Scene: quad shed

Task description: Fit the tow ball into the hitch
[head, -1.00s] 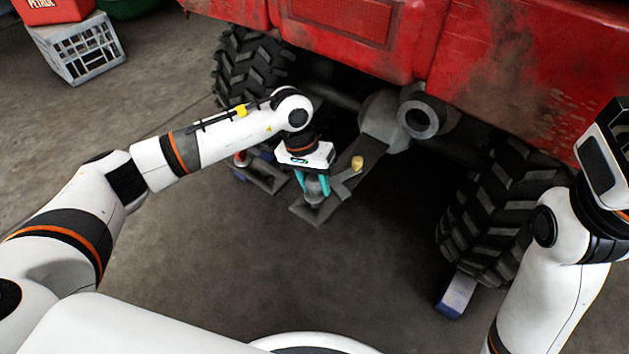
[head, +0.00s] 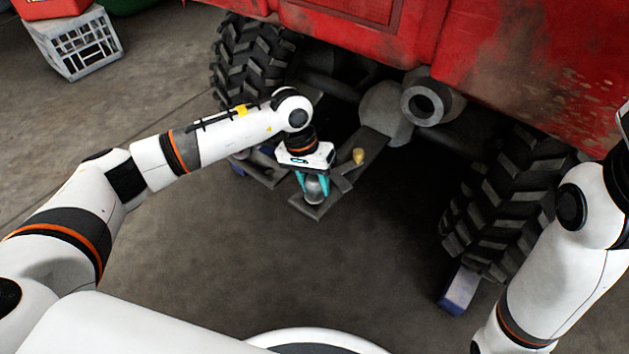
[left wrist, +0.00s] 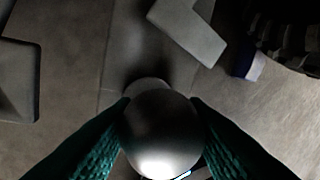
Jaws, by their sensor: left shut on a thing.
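My left gripper (head: 313,187) is shut on the grey tow ball (head: 317,190), one teal finger on each side of it. The hitch (head: 373,147) is a dark flat bar that slopes from under the red quad toward me. The ball shows over its near end. I cannot tell whether the ball's shank is in a hole or only above the bar. In the left wrist view the round ball (left wrist: 160,135) sits between the fingers, with its paler lower part just beyond it. My right arm enters at the right, its gripper outside the picture.
A small brass-coloured piece (head: 358,156) is on the hitch bar. A second dark plate (head: 262,174) lies to the left. Quad tyres (head: 503,200) flank the hitch, with a blue-and-white block (head: 460,290) by the right one. A white crate (head: 84,47) stands far left. The near floor is clear.

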